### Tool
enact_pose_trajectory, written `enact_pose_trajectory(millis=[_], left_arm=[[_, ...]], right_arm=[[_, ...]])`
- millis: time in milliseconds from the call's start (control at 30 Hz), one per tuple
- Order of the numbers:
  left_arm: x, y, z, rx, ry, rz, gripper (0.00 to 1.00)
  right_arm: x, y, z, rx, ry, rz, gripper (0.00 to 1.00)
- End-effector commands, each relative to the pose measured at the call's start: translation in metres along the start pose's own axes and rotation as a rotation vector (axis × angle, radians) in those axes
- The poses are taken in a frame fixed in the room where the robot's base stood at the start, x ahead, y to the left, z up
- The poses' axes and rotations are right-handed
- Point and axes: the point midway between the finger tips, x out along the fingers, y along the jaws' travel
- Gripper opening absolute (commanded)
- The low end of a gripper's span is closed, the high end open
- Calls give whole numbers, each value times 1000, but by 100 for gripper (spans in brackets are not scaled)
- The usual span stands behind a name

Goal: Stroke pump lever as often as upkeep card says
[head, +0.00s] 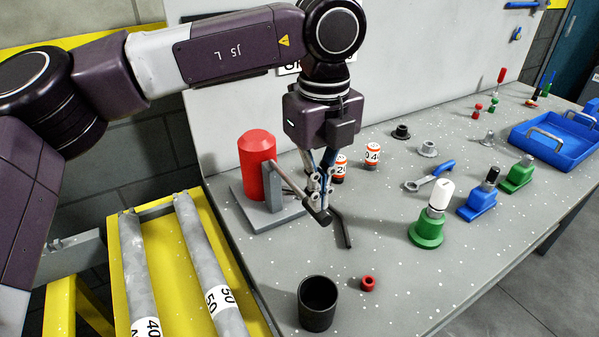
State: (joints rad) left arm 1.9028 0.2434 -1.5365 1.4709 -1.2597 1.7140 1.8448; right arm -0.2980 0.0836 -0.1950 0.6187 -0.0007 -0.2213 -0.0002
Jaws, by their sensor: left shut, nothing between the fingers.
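The pump has a red cylinder (257,160) on a grey base plate (241,208) at the bench's left end. Its lever (287,181) is a thin grey rod slanting down to the right, with a dark grip at its end. My left gripper (319,196) points down at the lever's outer end, just above the dark grip. Its fingers are shut with nothing between them; whether they touch the lever I cannot tell. A white sign (288,70) on the back panel is mostly hidden behind my left arm, so I cannot read it or tell if it is the upkeep card. My right gripper is out of view.
A black cup (317,303) and a red ring (368,284) stand at the front. A dark bar (342,229) lies beside the gripper. Green and blue tools and a blue tray (560,143) are at right.

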Motion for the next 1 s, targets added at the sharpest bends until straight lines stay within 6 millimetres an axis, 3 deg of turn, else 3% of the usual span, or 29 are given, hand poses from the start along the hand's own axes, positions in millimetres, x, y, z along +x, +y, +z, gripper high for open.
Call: enact_pose_trajectory(millis=[533, 1000], left_arm=[[-59, 0, -1, 1, 2, -1, 0], [-62, 0, 0, 1, 1, -1, 0]], right_arm=[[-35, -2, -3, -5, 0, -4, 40], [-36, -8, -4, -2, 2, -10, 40]])
